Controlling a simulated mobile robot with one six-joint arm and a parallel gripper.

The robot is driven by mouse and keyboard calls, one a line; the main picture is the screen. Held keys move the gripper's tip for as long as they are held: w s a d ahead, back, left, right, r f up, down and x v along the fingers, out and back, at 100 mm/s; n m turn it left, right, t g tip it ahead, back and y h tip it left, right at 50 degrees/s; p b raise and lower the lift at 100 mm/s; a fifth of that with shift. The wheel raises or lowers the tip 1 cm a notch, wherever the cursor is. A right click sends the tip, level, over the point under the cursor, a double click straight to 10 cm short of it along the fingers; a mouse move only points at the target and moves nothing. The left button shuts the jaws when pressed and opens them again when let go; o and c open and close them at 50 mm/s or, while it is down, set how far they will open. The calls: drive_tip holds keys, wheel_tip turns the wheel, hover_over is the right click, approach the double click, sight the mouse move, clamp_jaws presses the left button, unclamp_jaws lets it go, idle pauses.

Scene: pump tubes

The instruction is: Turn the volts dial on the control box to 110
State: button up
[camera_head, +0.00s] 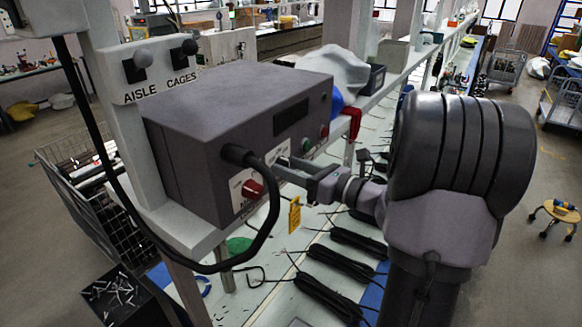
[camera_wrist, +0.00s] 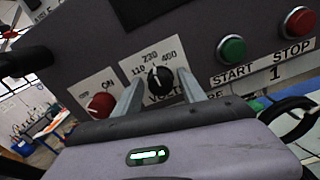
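The grey control box (camera_head: 235,125) stands on a shelf, and its front panel (camera_wrist: 205,60) fills the upper wrist view. The black volts dial (camera_wrist: 160,80) sits on a white label marked 110, 230 and 400 from left to right. Its white pointer mark appears to point up toward 230. My gripper (camera_wrist: 160,74) is open, with one finger on each side of the dial. I cannot tell whether either finger touches it. In the head view my gripper (camera_head: 287,170) is at the box's front face, and the dial is hidden there.
A red knob (camera_wrist: 101,105) is left of the dial; green START (camera_wrist: 231,48) and red STOP (camera_wrist: 299,22) buttons are right. A thick black cable (camera_head: 272,205) loops from the box front. A yellow tag (camera_head: 294,214) hangs below my gripper. Black cable bundles (camera_head: 340,262) lie on the bench.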

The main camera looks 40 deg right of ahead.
clamp_jaws()
drive_tip(key=shift+b, duration=0.35)
drive_tip(key=n+b, duration=0.8)
drive_tip(key=b, duration=0.5)
drive_tip(key=shift+a+f+n, duration=0.1)
drive_tip(key=shift+n, duration=0.3)
drive_tip(key=shift+b, duration=0.3)
drive_tip(key=shift+o, duration=1.3)
unclamp_jaws()
